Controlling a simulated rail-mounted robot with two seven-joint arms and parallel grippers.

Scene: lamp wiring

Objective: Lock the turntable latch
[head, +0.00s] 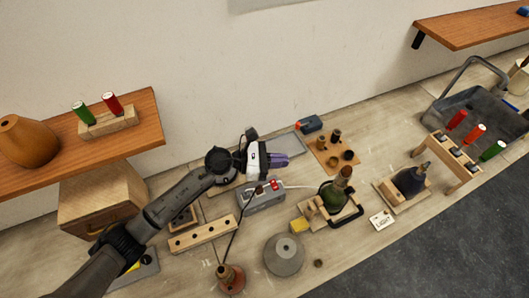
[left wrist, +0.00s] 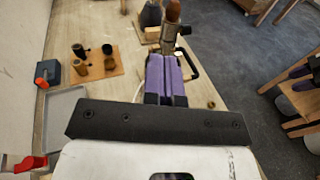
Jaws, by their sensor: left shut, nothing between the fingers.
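My left gripper (head: 279,160) has purple fingers, shut with nothing between them, above the middle of the bench. A green bottle lamp body (head: 337,193) with a brown top stands on a wooden base to the right of and below the gripper in the head view. A black curved handle (head: 348,217) lies around its front; I cannot tell whether this is the turntable latch or how it is set. In the left wrist view the shut fingers (left wrist: 168,78) point toward the bottle's neck (left wrist: 170,36) and hide most of its body. The handle (left wrist: 190,66) shows beside them. My right gripper is not in view.
A grey box with a red switch (head: 262,196) sits below the gripper. A board with several brown cups (head: 335,150) lies behind. A dark bottle (head: 410,181), a "LIGHT" card (head: 382,220), a grey cone (head: 284,254) and a wooden hole block (head: 203,234) stand around.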

